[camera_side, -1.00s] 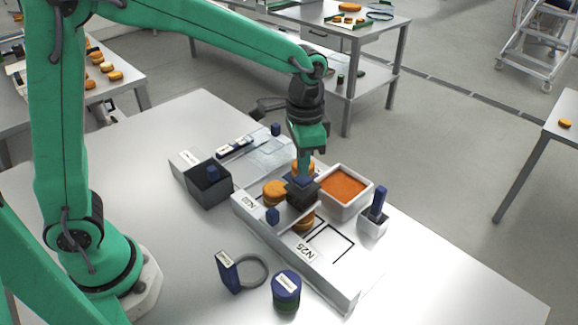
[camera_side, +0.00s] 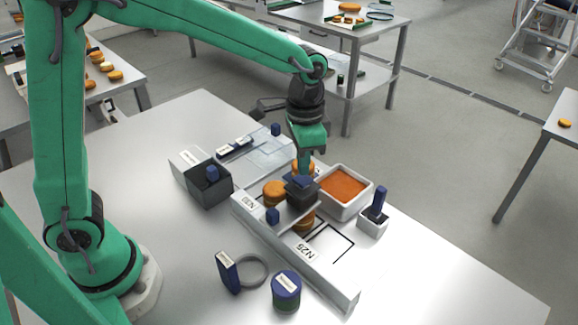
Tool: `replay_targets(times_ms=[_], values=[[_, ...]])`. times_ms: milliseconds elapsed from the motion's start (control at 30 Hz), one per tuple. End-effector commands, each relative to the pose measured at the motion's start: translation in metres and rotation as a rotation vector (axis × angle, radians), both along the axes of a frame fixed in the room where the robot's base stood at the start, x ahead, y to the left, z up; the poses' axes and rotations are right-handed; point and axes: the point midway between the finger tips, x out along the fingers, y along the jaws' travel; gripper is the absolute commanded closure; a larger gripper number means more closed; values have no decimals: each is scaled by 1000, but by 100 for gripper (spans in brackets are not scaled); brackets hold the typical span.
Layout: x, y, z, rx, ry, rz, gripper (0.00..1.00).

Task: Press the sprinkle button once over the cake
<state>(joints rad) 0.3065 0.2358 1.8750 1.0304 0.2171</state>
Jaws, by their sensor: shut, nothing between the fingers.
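My gripper (camera_side: 303,172) is shut and points down at a dark block with a blue top (camera_side: 299,184), which looks like the sprinkle button. Its fingertips are at or just above the blue top; I cannot tell whether they touch. The dark block sits over the white tray (camera_side: 327,277) among several round orange-brown cakes. One cake (camera_side: 274,193) is left of the block, one (camera_side: 304,222) is partly hidden below it, and one (camera_side: 309,165) is behind my gripper.
A white bin of orange filling (camera_side: 343,186) stands right of the block. A small white cup with a blue handle (camera_side: 376,210) is beside it. The table's front right is clear.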

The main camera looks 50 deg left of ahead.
Motion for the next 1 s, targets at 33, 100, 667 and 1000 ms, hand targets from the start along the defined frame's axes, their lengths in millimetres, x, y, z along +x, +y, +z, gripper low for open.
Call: replay_targets(times_ms=[33,100,667,1000], values=[[0,0,-1,0,1,0,100],[0,0,-2,0,1,0,100],[0,0,-15,1,2,0,100],[0,0,-24,0,1,0,100]])
